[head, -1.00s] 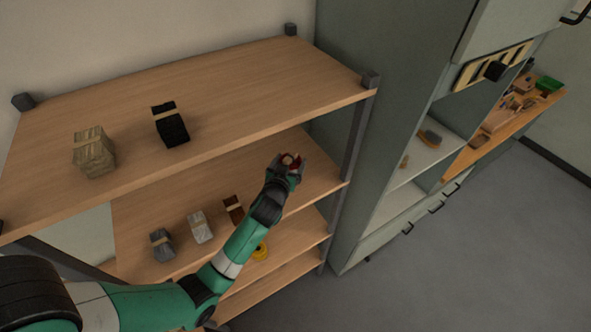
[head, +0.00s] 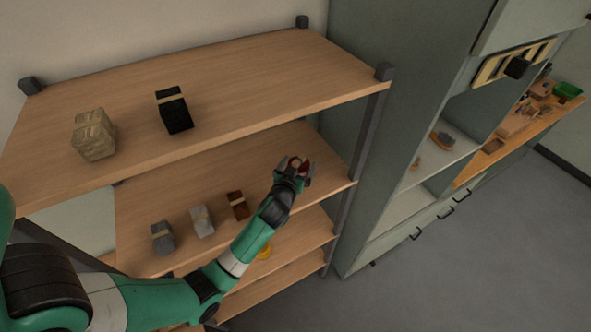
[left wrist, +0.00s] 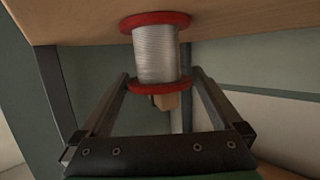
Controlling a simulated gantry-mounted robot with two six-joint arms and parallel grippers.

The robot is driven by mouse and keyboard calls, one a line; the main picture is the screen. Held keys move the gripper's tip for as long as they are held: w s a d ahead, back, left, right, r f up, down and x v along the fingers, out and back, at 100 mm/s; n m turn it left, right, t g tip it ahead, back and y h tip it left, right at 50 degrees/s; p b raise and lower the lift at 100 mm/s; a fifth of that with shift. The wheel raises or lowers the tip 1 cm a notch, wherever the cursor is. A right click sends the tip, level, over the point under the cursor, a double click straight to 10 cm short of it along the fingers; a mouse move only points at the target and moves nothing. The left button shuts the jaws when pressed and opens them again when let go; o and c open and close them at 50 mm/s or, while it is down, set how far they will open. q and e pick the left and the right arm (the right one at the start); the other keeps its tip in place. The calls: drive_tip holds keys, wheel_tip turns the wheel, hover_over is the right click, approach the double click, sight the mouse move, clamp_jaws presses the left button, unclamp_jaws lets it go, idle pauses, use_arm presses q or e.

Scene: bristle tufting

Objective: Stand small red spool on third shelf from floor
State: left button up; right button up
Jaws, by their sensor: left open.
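The small spool, with red end flanges and silvery wire, shows large in the left wrist view (left wrist: 155,52). In the head view only a bit of its red (head: 304,168) shows at my gripper. My left gripper (head: 295,165) is over the right end of the shelf (head: 265,165) just below the top board. Its fingers are open, one on each side of the spool. The spool looks upright, at or very close to the board; I cannot tell whether a finger touches it. My right gripper is not in view.
Grey, white and brown bundles (head: 202,220) stand left of my gripper on the same shelf. The top board (head: 250,85) overhangs behind, with a tan and a black bundle (head: 173,110). A post (head: 367,135) stands close on the right. A yellow thing (head: 264,252) lies on a lower shelf.

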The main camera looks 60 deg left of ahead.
use_arm(q)
drive_tip(key=v, duration=0.9)
drive_tip(key=shift+w, duration=0.1)
drive_tip(key=p+v, duration=0.1)
drive_tip(key=v, duration=0.2)
drive_tip(key=shift+r, duration=0.1)
drive_tip(key=w+d+r+m+t+h, duration=0.1)
drive_tip(key=w+d+r+t, duration=0.25)
drive_tip(key=r, duration=0.55)
drive_tip(key=w+d+r+m+t+h, duration=0.1)
drive_tip(key=w+d+r+t, duration=0.25)
drive_tip(key=r, duration=0.45)
drive_tip(key=w+d+r+m+t+h, duration=0.1)
drive_tip(key=w+d+r+t, duration=0.15)
drive_tip(key=w+r, duration=0.45)
drive_tip(key=s+d+r+m+t+h, duration=0.2)
drive_tip(key=s+d+r+h, duration=0.1)
drive_tip(key=r, duration=0.6)
drive_tip(key=s+d+r+m+t+h, duration=0.3)
drive_tip(key=d+r, duration=0.3)
drive_tip(key=r, duration=0.4)
drive_tip(key=s+d+r+m+t+h, duration=0.2)
drive_tip(key=s+d+r+t+h, duration=0.1)
drive_tip(key=r, duration=0.6)
drive_tip(key=shift+s+d+r+m+h, duration=0.45)
drive_tip(key=shift+s+d, duration=0.35)
drive_tip(key=shift+d, duration=0.35)
